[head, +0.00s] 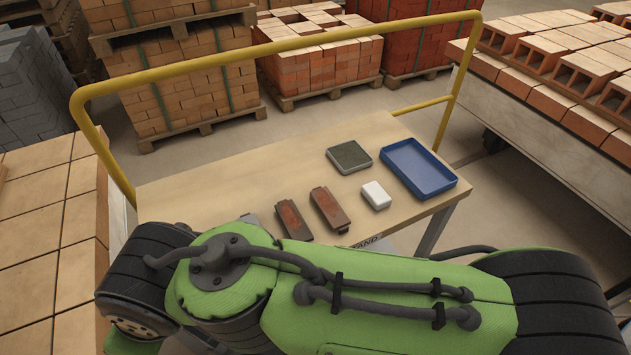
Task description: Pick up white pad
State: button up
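The white pad (376,195) is a small block with rounded edges. It lies on the wooden top of a cart (230,189), near its front right, apart from the things around it. My green and black arm crosses the lower part of the head view, in front of the cart. My gripper is not visible in this view, so its place relative to the pad cannot be seen.
A blue tray (418,169) lies right of the pad. A grey-green square block (349,157) lies behind it. Two reddish-brown pieces (329,208) (293,221) lie left of it. A yellow rail (290,42) rises around the cart's back. Brick stacks (182,69) stand beyond.

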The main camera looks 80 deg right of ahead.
aim_at(373, 191)
jog(key=z, duration=3.45)
